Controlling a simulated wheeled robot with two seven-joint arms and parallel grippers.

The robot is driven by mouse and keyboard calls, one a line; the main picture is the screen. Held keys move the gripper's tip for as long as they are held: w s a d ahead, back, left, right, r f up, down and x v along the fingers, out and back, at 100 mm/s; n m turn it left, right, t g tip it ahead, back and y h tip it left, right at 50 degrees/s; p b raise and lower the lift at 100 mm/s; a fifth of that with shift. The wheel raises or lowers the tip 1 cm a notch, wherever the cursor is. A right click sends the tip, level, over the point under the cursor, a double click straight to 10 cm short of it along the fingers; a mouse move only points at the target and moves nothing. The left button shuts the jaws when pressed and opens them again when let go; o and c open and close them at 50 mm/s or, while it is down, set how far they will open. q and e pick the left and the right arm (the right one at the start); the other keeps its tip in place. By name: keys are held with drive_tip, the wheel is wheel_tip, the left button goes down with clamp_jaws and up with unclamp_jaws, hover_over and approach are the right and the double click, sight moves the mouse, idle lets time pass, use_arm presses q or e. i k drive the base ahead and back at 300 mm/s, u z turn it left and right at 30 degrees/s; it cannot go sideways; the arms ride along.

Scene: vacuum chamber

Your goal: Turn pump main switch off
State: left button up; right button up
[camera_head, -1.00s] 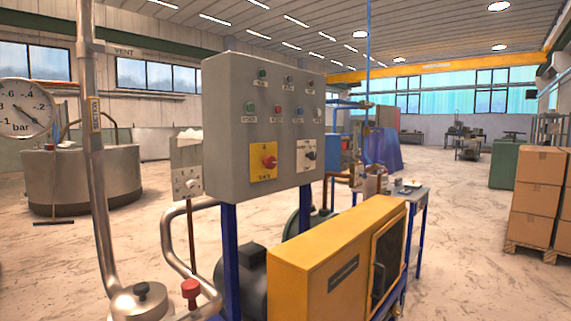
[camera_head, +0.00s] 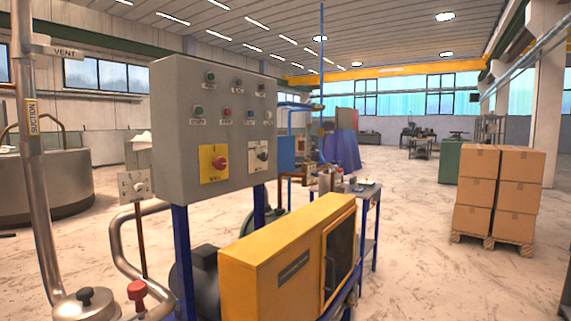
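The grey control box (camera_head: 178,118) stands on blue posts left of centre. On its lower front is a yellow plate (camera_head: 208,177) with a red rotary switch (camera_head: 219,163); its exact setting is too small to tell. To its right is a black rotary switch on a pale plate (camera_head: 258,156). Several small buttons and lamps (camera_head: 227,113) sit above them. The yellow pump housing (camera_head: 262,255) is below and to the right of the box. Neither of my grippers is in view.
A steel suction pipe (camera_head: 45,190) and a red-capped valve (camera_head: 137,291) stand at the left front. A large round tank (camera_head: 60,186) is behind. Stacked cartons (camera_head: 497,190) are on a pallet at right. The floor (camera_head: 420,250) between pump and cartons is clear.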

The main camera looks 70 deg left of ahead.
sight(220, 163)
drive_tip(key=z, duration=0.05)
drive_tip(key=i, duration=1.45)
drive_tip(key=u, duration=1.55)
